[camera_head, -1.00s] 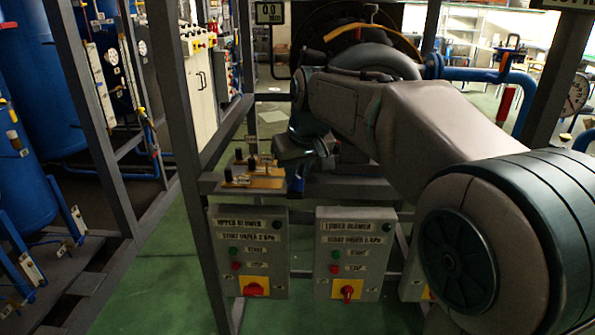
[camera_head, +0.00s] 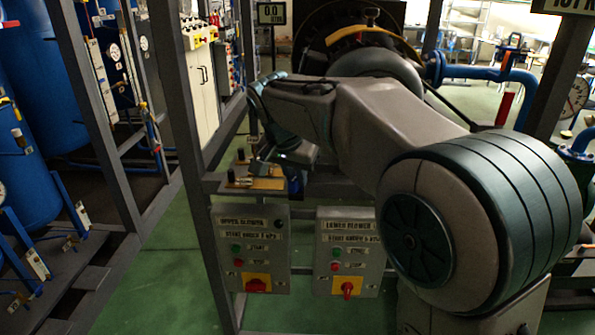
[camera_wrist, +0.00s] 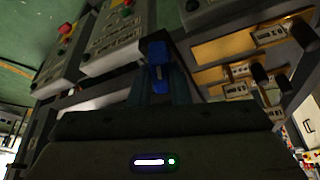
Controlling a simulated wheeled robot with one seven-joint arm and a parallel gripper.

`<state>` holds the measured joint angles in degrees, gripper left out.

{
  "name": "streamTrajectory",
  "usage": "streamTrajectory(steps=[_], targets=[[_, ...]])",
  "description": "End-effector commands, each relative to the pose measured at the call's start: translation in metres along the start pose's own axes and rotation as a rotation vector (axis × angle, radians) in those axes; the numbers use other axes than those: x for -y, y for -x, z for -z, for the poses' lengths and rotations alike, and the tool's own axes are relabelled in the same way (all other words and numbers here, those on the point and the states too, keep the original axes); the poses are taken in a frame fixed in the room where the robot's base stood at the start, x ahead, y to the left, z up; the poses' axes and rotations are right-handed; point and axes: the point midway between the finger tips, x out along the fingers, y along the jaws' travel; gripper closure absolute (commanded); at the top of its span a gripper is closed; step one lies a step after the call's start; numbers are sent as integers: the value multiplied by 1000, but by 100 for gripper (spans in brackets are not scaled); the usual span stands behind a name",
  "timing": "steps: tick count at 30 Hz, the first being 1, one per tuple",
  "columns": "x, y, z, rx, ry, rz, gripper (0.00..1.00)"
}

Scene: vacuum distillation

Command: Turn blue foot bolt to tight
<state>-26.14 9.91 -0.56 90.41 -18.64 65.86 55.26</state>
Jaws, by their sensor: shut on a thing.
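The blue foot bolt (camera_wrist: 157,58) shows in the middle of the wrist view, beside the grey frame and the brass plate. My gripper (camera_wrist: 158,88) is shut on it, with a dark finger on each side of its lower part. In the head view my wrist hangs at the frame just right of the brass plate, and a small blue patch shows below it. The fingertips are hidden there, and how far the bolt is turned cannot be told.
A brass plate (camera_head: 256,183) with black knobs sits on the frame, close to my wrist. Below hang the upper blower box (camera_head: 250,222) and the lower blower box (camera_head: 345,224), with red switches. Grey posts and blue tanks (camera_head: 25,190) stand left. Green floor lies between.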

Motion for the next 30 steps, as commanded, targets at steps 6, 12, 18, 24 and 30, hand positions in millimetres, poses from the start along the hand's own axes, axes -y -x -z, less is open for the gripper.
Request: streamTrajectory(steps=[6,12,18,24,30], targets=[[2,1,1,1,-188,-78,100],[4,1,1,1,-363,-151,100],[4,2,2,1,-540,-224,100],[5,1,3,2,-714,-297,100],[6,1,3,2,-871,-361,100]])
